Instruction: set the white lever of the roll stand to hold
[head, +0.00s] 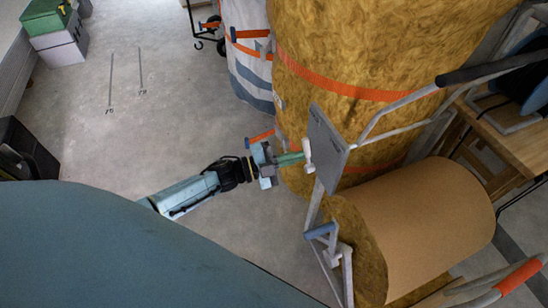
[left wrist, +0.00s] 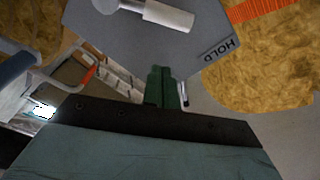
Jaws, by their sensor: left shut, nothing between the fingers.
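The white lever (head: 308,154) sits on the face of a grey plate (head: 328,150) on the roll stand's frame. In the left wrist view the lever (left wrist: 168,15) is at the top edge, partly cut off, its thick handle pointing right. The word HOLD (left wrist: 218,50) is printed on the plate below and right of the handle's end. My left gripper (head: 298,158) has its green fingers shut and empty, right by the lever in the head view. In the left wrist view its fingertips (left wrist: 160,72) are below the lever. I cannot tell whether they touch it. My right gripper is not in view.
A brown paper-faced roll (head: 425,220) lies right of the plate, with tall strapped insulation rolls (head: 370,50) behind. A wooden bench (head: 510,140) stands at the right. Grey boxes (head: 58,40) are far left. The floor (head: 130,130) at left is mostly clear.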

